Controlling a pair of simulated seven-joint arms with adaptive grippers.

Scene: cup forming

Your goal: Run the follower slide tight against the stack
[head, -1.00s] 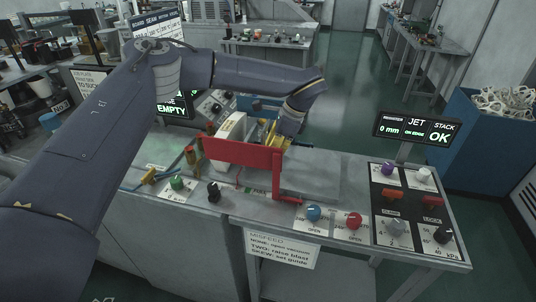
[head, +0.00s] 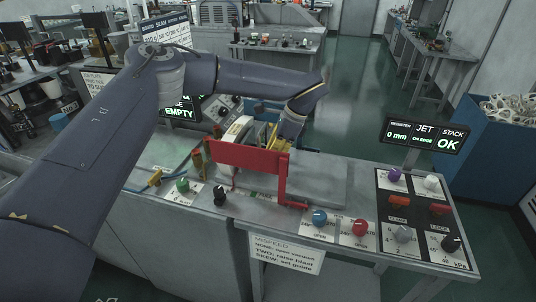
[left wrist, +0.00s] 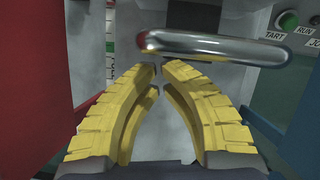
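My left gripper (head: 277,141) reaches down behind a red plate (head: 246,159) at the bench's middle. In the left wrist view its yellow fingers (left wrist: 160,64) have their tips together, with nothing seen between them. A shiny metal bar (left wrist: 225,47) crosses just beyond the tips; I cannot tell if they touch it, nor if it belongs to the follower slide. A pale block (head: 238,130), perhaps the stack, stands behind the red plate, left of the gripper and partly hidden. The follower slide is not clearly made out. My right gripper is not in view.
The display (head: 424,136) reads 0 mm, ON EDGE and STACK OK. Knobs and red switches fill the control panel (head: 420,220) at right. The grey plate (head: 325,184) right of the red plate is clear.

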